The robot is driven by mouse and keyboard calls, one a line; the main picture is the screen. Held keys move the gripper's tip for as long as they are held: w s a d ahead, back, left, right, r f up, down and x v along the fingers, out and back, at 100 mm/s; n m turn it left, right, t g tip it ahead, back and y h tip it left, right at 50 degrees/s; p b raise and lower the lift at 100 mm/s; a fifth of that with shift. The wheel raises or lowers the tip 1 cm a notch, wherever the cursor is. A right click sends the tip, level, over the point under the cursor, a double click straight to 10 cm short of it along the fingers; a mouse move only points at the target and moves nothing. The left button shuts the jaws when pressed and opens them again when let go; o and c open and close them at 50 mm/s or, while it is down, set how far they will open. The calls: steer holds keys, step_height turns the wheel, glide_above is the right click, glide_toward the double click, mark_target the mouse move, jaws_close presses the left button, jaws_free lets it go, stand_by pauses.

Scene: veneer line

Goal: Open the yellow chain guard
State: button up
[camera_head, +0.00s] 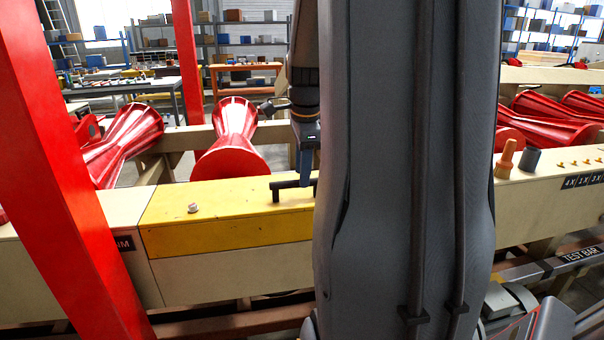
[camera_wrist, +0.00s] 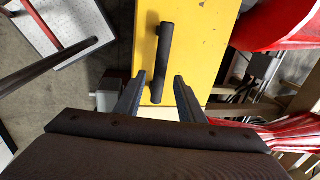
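The yellow chain guard (camera_head: 230,212) is a long yellow lid on top of the cream beam, and it lies flat and closed in the head view. A black bar handle (camera_head: 276,191) stands on its right part. In the wrist view the yellow guard (camera_wrist: 190,55) runs up the picture with the black handle (camera_wrist: 163,58) along it. My gripper (camera_wrist: 160,80) is open, its two blue-grey fingers either side of the handle's near end, with gaps visible on both sides. In the head view my gripper (camera_head: 305,180) is at the handle, and my arm hides the guard's right end.
A red post (camera_head: 62,150) stands in front at left. Red rollers (camera_head: 235,140) lie behind the beam. A small bolt knob (camera_head: 193,208) sits on the guard. An orange-handled brush (camera_head: 506,158) and a dark cup (camera_head: 530,160) stand on the beam at right.

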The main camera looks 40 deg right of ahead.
steer(key=shift+w+d+f, duration=0.1)
steer(key=shift+w+f, duration=0.1)
steer(key=shift+f, duration=0.7)
steer(key=shift+c, duration=0.5)
jaws_close()
steer(key=shift+r, duration=0.1)
